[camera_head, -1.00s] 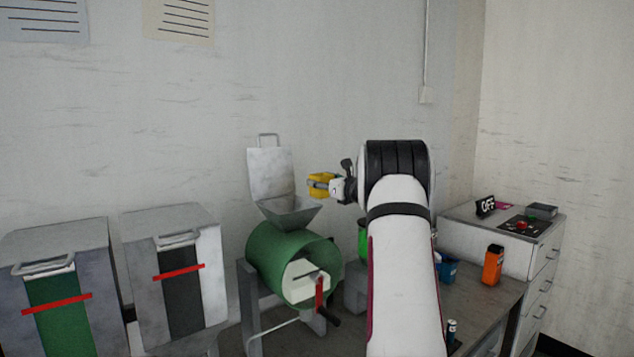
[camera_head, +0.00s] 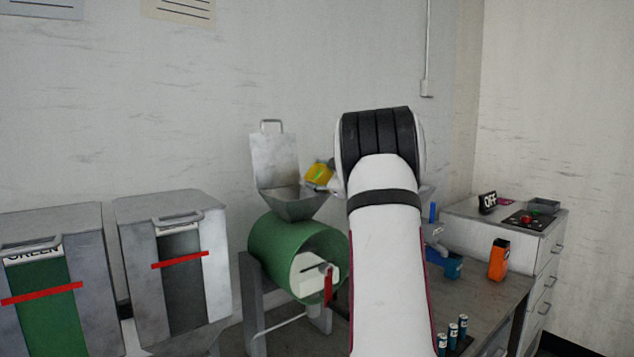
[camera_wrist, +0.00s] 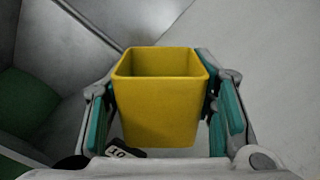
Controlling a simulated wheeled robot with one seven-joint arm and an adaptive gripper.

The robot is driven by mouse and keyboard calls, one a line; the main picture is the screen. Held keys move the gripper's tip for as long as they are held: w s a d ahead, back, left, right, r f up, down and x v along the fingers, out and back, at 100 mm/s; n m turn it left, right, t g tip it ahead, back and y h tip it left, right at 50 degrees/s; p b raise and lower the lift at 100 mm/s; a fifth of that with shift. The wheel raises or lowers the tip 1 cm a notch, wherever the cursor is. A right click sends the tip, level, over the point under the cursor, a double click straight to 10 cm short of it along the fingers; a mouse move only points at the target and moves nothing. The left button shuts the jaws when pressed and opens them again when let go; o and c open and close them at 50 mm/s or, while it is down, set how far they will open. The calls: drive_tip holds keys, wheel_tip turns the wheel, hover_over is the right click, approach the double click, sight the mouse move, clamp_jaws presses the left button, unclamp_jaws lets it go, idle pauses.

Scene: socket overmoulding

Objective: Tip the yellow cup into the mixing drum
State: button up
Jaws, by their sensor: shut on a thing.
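The yellow cup (camera_head: 319,175) is held just beside and above the right rim of the grey hopper (camera_head: 294,203). It looks tilted toward the hopper, with a small green patch showing at it. The hopper sits on the green mixing drum (camera_head: 277,243), and its lid (camera_head: 274,160) stands open behind. In the wrist view, my gripper (camera_wrist: 165,108) is shut on the yellow cup (camera_wrist: 158,118), with teal pads at both sides. The cup's inside wall shows, but its contents do not. Grey hopper walls (camera_wrist: 70,50) fill the upper left there. My arm hides most of the gripper in the head view.
Two grey bins (camera_head: 55,215) (camera_head: 175,205) stand left of the drum. On the right counter are a blue container (camera_head: 446,265), an orange container (camera_head: 498,259) and several small cylinders (camera_head: 452,334). A drawer cabinet (camera_head: 540,255) stands at far right.

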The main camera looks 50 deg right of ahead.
drive_tip(key=shift+w+a+r+n, duration=0.1)
drive_tip(key=shift+a+r+n, duration=0.1)
drive_tip(key=shift+a+n, duration=0.3)
drive_tip(key=shift+w+a+r+n, duration=0.1)
drive_tip(key=shift+a+r+n, duration=0.15)
drive_tip(key=shift+n, duration=0.35)
drive_tip(key=shift+w+a+r+n, duration=0.1)
drive_tip(key=shift+a+r+n, duration=0.05)
drive_tip(key=shift+a+n, duration=0.35)
drive_tip(key=shift+w+a+r+n, duration=0.1)
drive_tip(key=shift+a+n, duration=0.35)
drive_tip(key=shift+n, duration=0.05)
drive_tip(key=shift+d+b, duration=0.1)
drive_tip(key=shift+b, duration=0.7)
drive_tip(key=n+b, duration=0.2)
drive_tip(key=b, duration=0.1)
drive_tip(key=n+b, duration=0.2)
drive_tip(key=b, duration=0.2)
drive_tip(key=a+r+n+b, duration=0.1)
drive_tip(key=b, duration=0.3)
drive_tip(key=shift+w+a+r+n, duration=0.1)
drive_tip(key=shift+w+n, duration=0.05)
drive_tip(key=shift+n, duration=0.25)
drive_tip(key=shift+s+d+m+p, duration=0.25)
drive_tip(key=shift+m+p, duration=0.85)
drive_tip(key=shift+f, duration=0.25)
drive_tip(key=shift+m, duration=0.3)
